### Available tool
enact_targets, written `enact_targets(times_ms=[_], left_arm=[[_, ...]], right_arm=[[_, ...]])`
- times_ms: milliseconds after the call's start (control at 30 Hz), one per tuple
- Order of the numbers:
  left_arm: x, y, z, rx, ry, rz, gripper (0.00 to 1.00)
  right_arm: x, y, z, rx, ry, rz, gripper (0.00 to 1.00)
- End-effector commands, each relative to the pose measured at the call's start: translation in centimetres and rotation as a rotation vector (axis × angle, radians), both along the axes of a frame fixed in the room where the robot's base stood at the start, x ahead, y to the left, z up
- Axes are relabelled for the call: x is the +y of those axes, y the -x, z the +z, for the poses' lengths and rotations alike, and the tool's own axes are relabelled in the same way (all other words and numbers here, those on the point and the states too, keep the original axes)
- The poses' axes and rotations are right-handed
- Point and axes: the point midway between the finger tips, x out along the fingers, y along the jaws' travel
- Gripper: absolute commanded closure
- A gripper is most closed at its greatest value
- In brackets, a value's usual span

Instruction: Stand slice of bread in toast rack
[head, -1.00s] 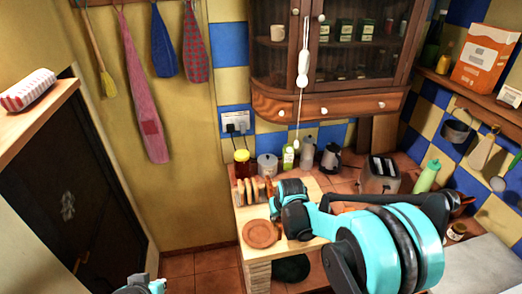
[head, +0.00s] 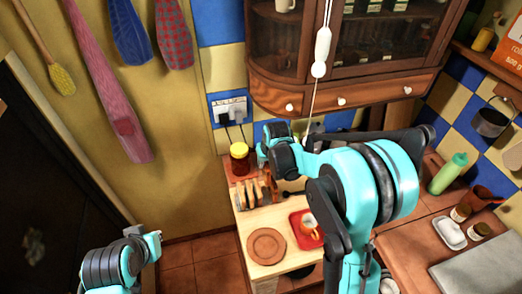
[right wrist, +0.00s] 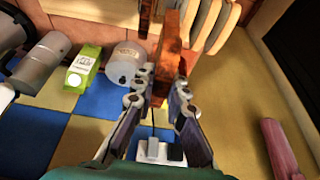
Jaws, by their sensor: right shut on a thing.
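The toast rack (head: 247,196) stands on the wooden counter beside the wall, with several pale upright rounded pieces in a row. I cannot tell which are slices and which are dividers. They also show at the top of the right wrist view (right wrist: 208,22). My right gripper (head: 270,177) is at the rack's right end. In the right wrist view its fingers (right wrist: 167,78) are shut on a brown-edged slice of bread (right wrist: 174,45), seen nearly edge-on, close beside the rack pieces. My left gripper (head: 152,245) is low at the left, away from the counter; its jaws are unclear.
A yellow-lidded jar (head: 240,158) stands behind the rack. A green bottle (head: 447,173) stands at the right. A wall cabinet (head: 340,95) overhangs the counter.

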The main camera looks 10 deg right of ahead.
Motion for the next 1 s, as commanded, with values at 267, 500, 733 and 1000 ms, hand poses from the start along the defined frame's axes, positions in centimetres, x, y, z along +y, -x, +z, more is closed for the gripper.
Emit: enact_targets(times_ms=[267,500,733,1000], left_arm=[[0.0,0.0,-0.6,0.000,0.000,0.000,1.00],[0.0,0.0,-1.9,0.000,0.000,0.000,1.00],[0.0,0.0,-3.1,0.000,0.000,0.000,1.00],[0.0,0.0,-4.6,0.000,0.000,0.000,1.00]], right_arm=[[0.0,0.0,-0.9,0.000,0.000,0.000,1.00],[0.0,0.0,-2.6,0.000,0.000,0.000,1.00],[0.0,0.0,-4.6,0.000,0.000,0.000,1.00],[0.0,0.0,-6.9,0.000,0.000,0.000,1.00]])
